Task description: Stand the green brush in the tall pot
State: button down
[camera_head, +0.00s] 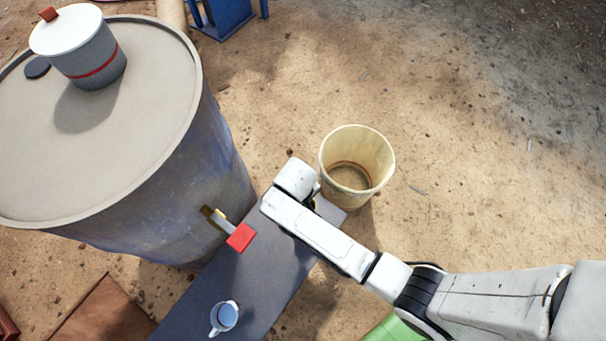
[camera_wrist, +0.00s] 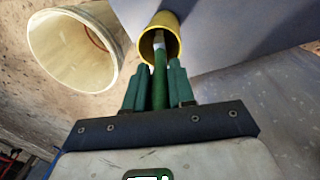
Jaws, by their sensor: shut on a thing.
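My gripper (camera_wrist: 158,72) is shut on the green brush (camera_wrist: 159,85), between its two green fingers in the wrist view. The brush points away from the gripper, and its pale far end lies within the mouth of a yellow pot (camera_wrist: 145,47), which looks like the tall pot. I cannot tell whether the brush touches the pot's bottom. The pot is by the edge of the grey bench (camera_head: 262,262). In the head view my arm hides the gripper, the brush and nearly all of the pot.
A cream bucket (camera_head: 376,150) stands on the ground beyond the bench; it also shows in the wrist view (camera_wrist: 48,68). A large drum (camera_head: 150,150) with a red-handled tap (camera_head: 241,237) stands left. A light-blue mug (camera_head: 226,316) is on the bench's near part.

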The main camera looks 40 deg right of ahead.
jog(key=shift+f+b, duration=1.1)
jog(key=shift+f, duration=0.9)
jog(key=c, duration=0.9)
grip_release()
jog(key=shift+o, duration=0.2)
jog(key=r, duration=0.3)
jog(key=a+r+p, duration=0.1)
jog(key=r, duration=0.3)
jog(key=r+p, duration=0.1)
jog(key=r, duration=0.2)
jog(key=shift+s+a+r, duration=0.15)
jog(key=shift+s+r, duration=0.05)
jog(key=shift+r, duration=0.2)
